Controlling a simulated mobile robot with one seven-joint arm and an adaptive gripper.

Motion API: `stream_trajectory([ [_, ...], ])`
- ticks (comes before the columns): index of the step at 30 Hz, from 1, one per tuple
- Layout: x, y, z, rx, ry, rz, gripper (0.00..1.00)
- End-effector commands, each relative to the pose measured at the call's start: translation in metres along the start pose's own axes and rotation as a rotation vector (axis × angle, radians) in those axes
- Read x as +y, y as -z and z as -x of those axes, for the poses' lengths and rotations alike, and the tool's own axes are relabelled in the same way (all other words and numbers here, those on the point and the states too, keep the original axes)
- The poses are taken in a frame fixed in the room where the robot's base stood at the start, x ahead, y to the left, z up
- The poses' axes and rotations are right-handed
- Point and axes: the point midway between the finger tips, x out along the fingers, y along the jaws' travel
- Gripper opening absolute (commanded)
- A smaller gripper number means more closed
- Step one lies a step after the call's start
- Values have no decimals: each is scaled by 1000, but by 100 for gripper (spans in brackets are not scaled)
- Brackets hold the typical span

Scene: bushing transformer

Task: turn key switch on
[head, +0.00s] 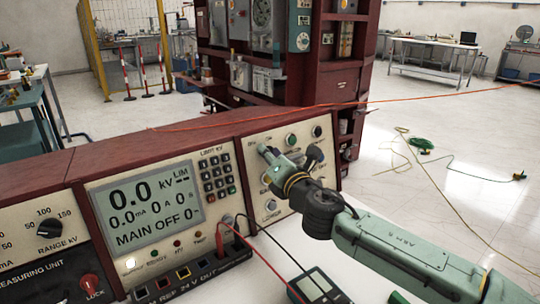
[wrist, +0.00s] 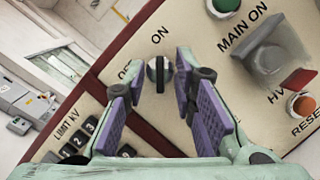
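The key switch (wrist: 159,74) is a round silver switch with a dark upright bar across its middle, on the cream panel. In the wrist view, an ON label is above it and a partly covered label is at its left. My gripper (wrist: 160,84) is open, with one purple-padded finger on each side of the switch. I see gaps between the switch and both fingers; depth is hard to judge. In the head view my gripper (head: 291,155) is at the right panel and hides the switch. The display (head: 146,213) reads MAIN OFF.
A keypad (head: 218,177) is on the left panel. Red and black leads run from sockets below it to a handheld meter (head: 315,287) on the white table.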

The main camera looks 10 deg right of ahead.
Motion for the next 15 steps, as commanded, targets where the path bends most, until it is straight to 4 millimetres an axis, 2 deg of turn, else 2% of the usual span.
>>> stream_trajectory([
  [9,0,0,4,1,0,0,26],
  [11,0,0,9,0,0,1,26],
  [15,-1,0,34,-1,1,1,26],
])
